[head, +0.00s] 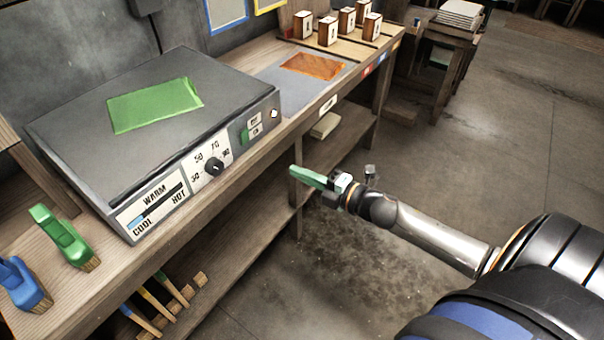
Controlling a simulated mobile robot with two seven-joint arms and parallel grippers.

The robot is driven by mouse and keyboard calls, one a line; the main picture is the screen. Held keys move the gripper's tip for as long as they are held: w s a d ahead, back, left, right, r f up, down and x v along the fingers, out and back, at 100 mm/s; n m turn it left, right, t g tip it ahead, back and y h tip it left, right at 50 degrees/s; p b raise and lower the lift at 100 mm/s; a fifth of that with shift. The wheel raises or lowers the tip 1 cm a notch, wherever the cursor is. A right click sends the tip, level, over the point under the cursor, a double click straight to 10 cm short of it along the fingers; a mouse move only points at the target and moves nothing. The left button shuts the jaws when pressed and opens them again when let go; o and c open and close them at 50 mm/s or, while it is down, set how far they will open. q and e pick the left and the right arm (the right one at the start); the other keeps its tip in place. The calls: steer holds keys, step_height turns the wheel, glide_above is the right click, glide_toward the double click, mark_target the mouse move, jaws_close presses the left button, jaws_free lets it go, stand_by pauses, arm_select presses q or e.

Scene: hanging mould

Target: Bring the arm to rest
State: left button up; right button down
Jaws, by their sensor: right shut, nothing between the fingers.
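My right gripper (309,176) is shut and empty, its green fingertips close together. It shows in front of the wooden bench (262,149), in the air below the level of its top, and points toward the left. My right arm comes in from the lower right, stretched out over the floor. My left gripper is not in view.
A grey heating box (68,118) with a dial and a green sheet (155,105) stands on the bench. An orange sheet (313,66) and several small blocks lie farther back. Floor (480,140) at right is clear.

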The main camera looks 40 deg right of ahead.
steer(key=shift+s, duration=0.1)
stand_by(0.5)
steer(key=shift+s, duration=0.1)
steer(key=s+a+f+m+g+h+p, duration=0.1)
steer(key=s+a+f+m+g+p, duration=0.2)
steer(key=s+a+m, duration=0.4)
steer(key=s+a+f+m+g+h+p, duration=0.2)
steer(key=s+a+f+m+p, duration=0.4)
steer(key=s+m, duration=0.6)
steer(key=shift+s+a+f+m+g, duration=0.2)
steer(key=shift+s+a+m+g, duration=0.25)
steer(key=shift+g, duration=0.35)
steer(key=shift+w+d, duration=0.1)
